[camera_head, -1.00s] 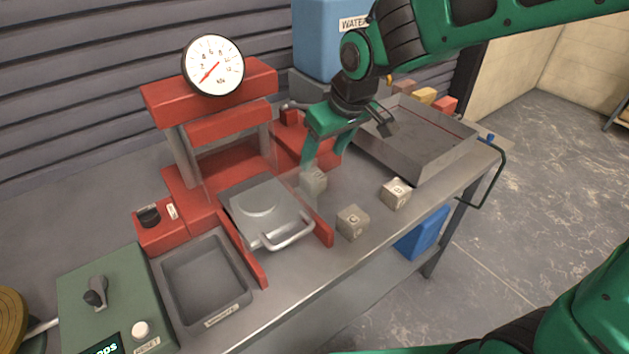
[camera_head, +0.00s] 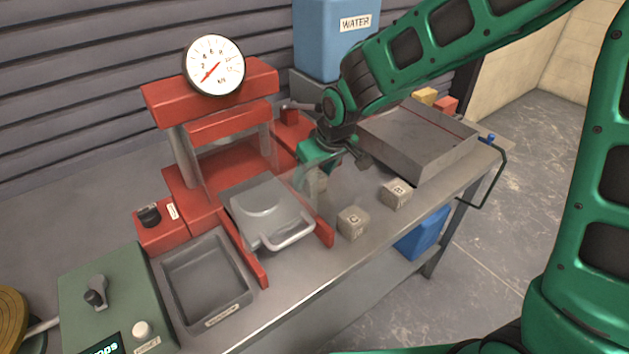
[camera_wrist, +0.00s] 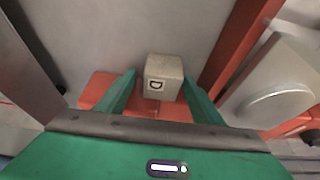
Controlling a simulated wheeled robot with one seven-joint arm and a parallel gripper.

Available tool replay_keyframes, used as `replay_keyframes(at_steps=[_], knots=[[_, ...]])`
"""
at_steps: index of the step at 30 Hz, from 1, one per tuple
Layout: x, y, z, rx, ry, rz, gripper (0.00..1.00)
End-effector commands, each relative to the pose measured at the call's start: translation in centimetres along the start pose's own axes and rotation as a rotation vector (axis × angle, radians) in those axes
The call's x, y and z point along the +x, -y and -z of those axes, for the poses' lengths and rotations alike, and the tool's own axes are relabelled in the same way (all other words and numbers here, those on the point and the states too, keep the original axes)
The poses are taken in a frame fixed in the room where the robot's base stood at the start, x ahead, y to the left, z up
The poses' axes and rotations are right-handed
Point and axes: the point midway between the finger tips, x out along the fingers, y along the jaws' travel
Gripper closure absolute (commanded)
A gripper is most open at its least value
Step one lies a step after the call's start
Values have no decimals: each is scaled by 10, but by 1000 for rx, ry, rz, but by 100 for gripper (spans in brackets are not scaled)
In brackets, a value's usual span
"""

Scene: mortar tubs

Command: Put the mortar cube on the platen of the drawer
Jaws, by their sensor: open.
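A grey mortar cube marked D (camera_wrist: 163,78) sits on the bench between the open fingers of my gripper (camera_wrist: 160,88) in the wrist view. A gap shows on either side of it. In the head view my green gripper (camera_head: 318,165) points down beside the drawer and hides most of that cube (camera_head: 316,183). Two more mortar cubes, one marked C (camera_head: 352,222) and one marked B (camera_head: 396,194), lie near the bench's front edge. The drawer (camera_head: 268,212) of the red press is pulled out, with a front handle and a round raised platen (camera_head: 257,196); it holds no cube.
The red press (camera_head: 215,150) carries a dial gauge (camera_head: 213,66). Red rails flank the drawer. A grey waste tray (camera_head: 205,278) and a green control box (camera_head: 112,300) stand at left.

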Motion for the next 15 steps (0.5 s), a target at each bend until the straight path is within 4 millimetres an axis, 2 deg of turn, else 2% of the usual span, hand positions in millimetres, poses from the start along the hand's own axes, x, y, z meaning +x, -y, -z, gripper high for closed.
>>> replay_keyframes(at_steps=[6,8,13,14,15], knots=[[1,0,0,0,-1,0,39],[1,0,0,0,-1,0,51],[1,0,0,1,-1,0,91],[1,0,0,1,-1,0,91],[0,0,1,1,-2,0,96]])
